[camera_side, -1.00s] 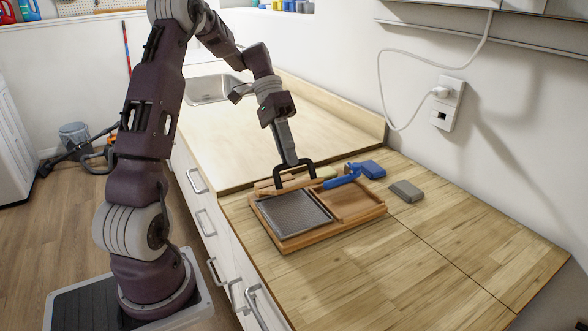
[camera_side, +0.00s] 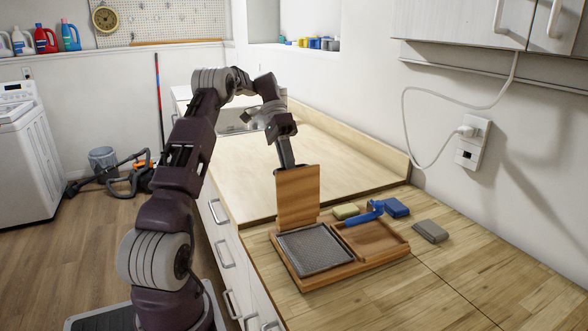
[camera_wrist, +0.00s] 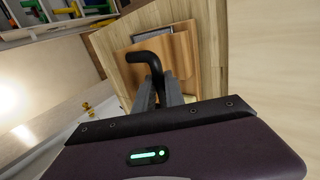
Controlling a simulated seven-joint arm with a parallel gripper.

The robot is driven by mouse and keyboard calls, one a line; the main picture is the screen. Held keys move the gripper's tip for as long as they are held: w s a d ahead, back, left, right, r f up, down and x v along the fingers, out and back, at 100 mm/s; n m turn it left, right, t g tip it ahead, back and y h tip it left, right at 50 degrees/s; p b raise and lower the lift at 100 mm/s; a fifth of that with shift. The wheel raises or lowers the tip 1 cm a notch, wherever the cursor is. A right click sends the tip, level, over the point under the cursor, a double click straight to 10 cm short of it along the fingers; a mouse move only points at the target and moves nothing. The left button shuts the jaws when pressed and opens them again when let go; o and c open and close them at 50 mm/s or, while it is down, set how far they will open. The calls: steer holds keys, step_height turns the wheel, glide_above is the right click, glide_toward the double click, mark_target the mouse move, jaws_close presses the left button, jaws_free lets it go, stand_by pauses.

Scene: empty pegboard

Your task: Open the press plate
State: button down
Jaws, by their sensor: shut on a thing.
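The press plate is a wooden board (camera_side: 298,196). In the side view it stands raised at the back of a wooden tray (camera_side: 357,268), its broad face toward the camera. Below it, the tray's dark mesh panel (camera_side: 314,248) is uncovered. In the wrist view my gripper (camera_wrist: 160,82) is shut on the plate's black bent handle (camera_wrist: 147,58). The plate's wooden face (camera_wrist: 184,55) lies just beyond the fingers there.
A yellow-green sponge (camera_side: 345,211), a blue block (camera_side: 397,207) and a grey block (camera_side: 430,231) lie nearby. The wall with a plugged-in cable (camera_side: 466,131) is at right. Counter in front of the tray is clear.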

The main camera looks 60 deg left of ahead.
steer(key=shift+a+f, duration=0.45)
steer(key=shift+a, duration=0.2)
steer(key=shift+a+f, duration=0.45)
steer(key=shift+a, duration=0.2)
steer(key=c, duration=1.4)
jaws_free()
steer(key=shift+r, duration=0.1)
